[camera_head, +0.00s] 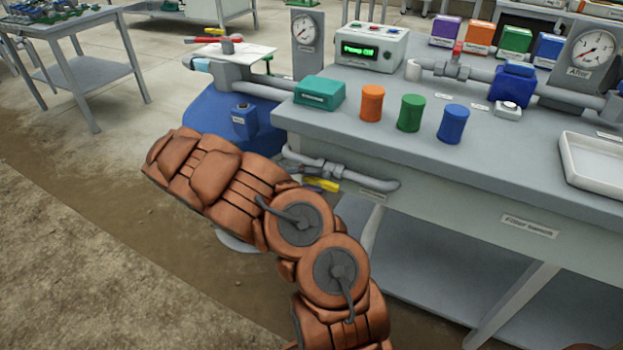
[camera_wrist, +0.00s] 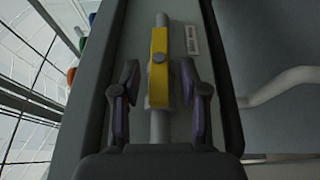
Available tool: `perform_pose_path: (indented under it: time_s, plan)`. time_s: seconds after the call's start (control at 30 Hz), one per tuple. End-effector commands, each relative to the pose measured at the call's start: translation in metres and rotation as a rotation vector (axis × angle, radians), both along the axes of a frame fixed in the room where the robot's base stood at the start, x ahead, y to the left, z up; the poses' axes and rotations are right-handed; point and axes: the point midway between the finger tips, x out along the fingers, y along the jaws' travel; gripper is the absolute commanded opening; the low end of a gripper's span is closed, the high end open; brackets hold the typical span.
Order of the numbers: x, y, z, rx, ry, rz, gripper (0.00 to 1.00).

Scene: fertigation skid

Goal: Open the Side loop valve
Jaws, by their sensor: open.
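The side loop valve has a yellow lever handle (camera_head: 322,184) on a grey pipe (camera_head: 372,184) along the bench's front left side. In the wrist view the yellow handle (camera_wrist: 158,55) looks lined up with the pipe, with a round grey hub partway along it. My gripper (camera_wrist: 161,88) is open, one finger on each side of the handle's lower part. Gaps show between the fingers and the handle; I cannot tell how far the fingertips reach in depth. In the head view my copper-coloured arm stands before the bench, and the gripper is not clearly visible.
The grey bench (camera_head: 450,190) carries orange (camera_head: 372,103), green (camera_head: 410,113) and blue (camera_head: 453,124) cylinders, a teal box (camera_head: 320,93), a green-display unit (camera_head: 358,49) and a red-handled valve (camera_head: 457,50). A blue tank (camera_head: 215,115) stands left of the bench.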

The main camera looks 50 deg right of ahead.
Motion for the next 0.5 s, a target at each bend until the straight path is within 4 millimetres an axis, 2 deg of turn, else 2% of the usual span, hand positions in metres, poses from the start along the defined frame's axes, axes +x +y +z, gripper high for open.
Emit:
perform_pose_path:
  time_s: [0.23,0.5]
  plan:
    - [-0.0001,0.0001,0.0023,0.015,-0.052,-0.001,0.44]
    - [-0.0002,0.0002,0.0065,0.059,-0.203,0.0,0.44]
